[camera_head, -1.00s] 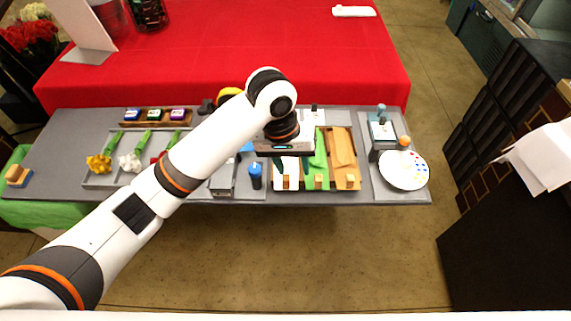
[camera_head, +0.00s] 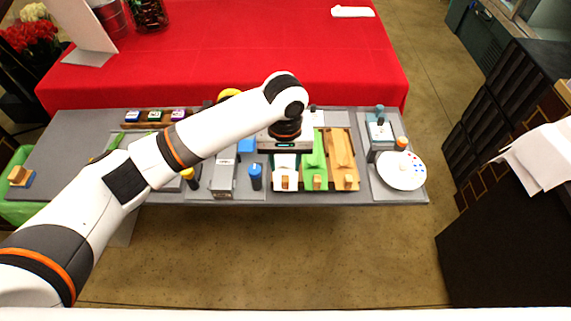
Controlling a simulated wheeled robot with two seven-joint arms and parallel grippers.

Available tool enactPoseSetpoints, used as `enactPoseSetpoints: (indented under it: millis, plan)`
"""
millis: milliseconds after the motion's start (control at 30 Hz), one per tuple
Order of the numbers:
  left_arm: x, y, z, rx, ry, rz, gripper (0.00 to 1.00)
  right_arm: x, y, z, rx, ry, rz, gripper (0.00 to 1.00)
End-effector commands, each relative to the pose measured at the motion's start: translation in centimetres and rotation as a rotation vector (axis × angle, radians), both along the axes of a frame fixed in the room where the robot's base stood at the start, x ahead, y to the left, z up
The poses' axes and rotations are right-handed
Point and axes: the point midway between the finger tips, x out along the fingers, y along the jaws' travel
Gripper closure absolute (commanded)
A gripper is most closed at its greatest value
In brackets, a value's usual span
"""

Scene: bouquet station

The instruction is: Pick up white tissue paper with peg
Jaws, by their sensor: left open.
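The white tissue paper (camera_head: 280,170) lies at the left of a row of papers on the grey table, its wooden peg (camera_head: 285,183) at the near end. Green paper (camera_head: 313,163) and brown paper (camera_head: 341,150), each with a wooden peg, lie to its right. My left gripper (camera_head: 285,154) is over the far part of the white paper, behind the peg. It is open; its fingers are mostly hidden under the hand, and I see nothing held. My right gripper is not in view.
A grey box-like device (camera_head: 223,178) and a blue cylinder (camera_head: 255,177) stand left of the papers. A white round plate with coloured spots (camera_head: 401,171) is at the right. A red-covered table (camera_head: 220,50) is behind. My left arm hides much of the table's left part.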

Motion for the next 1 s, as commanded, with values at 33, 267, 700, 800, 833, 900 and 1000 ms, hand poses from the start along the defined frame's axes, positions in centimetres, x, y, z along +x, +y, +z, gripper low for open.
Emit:
enactPoseSetpoints:
  millis: [33, 267, 700, 800, 833, 900, 1000]
  plan:
    - [-0.1, 0.1, -0.6, 0.004, 0.003, 0.001, 0.58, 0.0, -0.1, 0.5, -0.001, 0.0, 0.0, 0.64]
    - [-0.2, 0.0, -3.7, 0.002, 0.002, 0.0, 0.58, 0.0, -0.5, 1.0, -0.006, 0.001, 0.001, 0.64]
    - [-0.2, -0.1, -4.1, 0.0, 0.0, 0.0, 0.84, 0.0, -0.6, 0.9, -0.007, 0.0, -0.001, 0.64]
    - [-0.2, -0.1, -4.0, 0.0, 0.0, 0.0, 1.0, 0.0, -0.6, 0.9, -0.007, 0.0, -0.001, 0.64]
    - [-0.2, -0.1, -4.0, 0.0, 0.0, 0.0, 1.0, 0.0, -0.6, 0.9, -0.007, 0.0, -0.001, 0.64]
    - [-0.2, -0.1, -4.0, 0.0, 0.0, 0.0, 1.0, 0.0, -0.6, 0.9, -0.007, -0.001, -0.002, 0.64]
    - [-0.2, -0.1, -4.0, 0.0, 0.0, 0.0, 1.0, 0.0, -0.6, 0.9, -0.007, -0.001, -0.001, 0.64]
